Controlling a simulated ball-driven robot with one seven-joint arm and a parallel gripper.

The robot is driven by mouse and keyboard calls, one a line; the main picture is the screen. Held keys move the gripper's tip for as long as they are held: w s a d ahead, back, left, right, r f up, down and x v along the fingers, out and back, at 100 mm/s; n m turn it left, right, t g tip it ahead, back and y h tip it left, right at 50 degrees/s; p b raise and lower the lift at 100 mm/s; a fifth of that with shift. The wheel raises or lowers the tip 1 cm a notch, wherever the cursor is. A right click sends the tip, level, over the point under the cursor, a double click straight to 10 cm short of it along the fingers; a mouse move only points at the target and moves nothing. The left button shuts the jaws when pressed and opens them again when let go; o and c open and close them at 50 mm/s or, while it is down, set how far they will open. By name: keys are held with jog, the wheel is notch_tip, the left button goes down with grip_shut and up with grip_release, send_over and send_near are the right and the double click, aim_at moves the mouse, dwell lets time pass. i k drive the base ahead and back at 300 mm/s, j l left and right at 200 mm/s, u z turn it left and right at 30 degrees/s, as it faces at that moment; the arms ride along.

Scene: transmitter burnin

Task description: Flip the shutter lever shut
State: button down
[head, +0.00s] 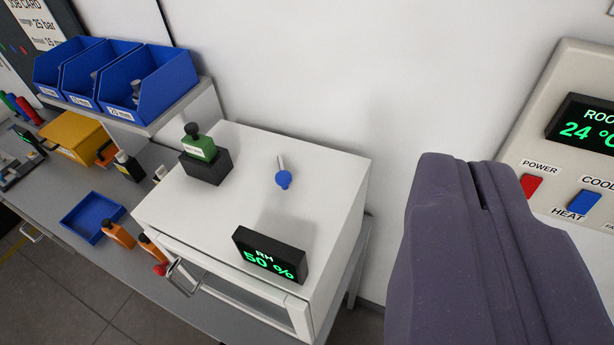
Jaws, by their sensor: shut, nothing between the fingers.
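A small lever with a thin silver rod and a blue ball knob (282,179) is on top of the white cabinet (330,165). It is the likeliest shutter lever, but no label on it can be read. The rod runs from the knob toward the wall. My gripper (479,182) is large and dark purple-grey at the right of the head view. Its fingers are shut together with nothing between them. It appears to the right of the lever, apart from it, and covers part of the wall and panel.
A humidity display (270,255) and a green bottle in a black holder (206,166) stand on the cabinet. A wall panel (570,150) with red and blue switches is at the right. Blue bins (150,85) sit on a shelf left. The cabinet top around the lever is clear.

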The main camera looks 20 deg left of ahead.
aim_at(283, 178)
jog(key=i+l+u, duration=0.3)
jog(key=i+l, duration=0.45)
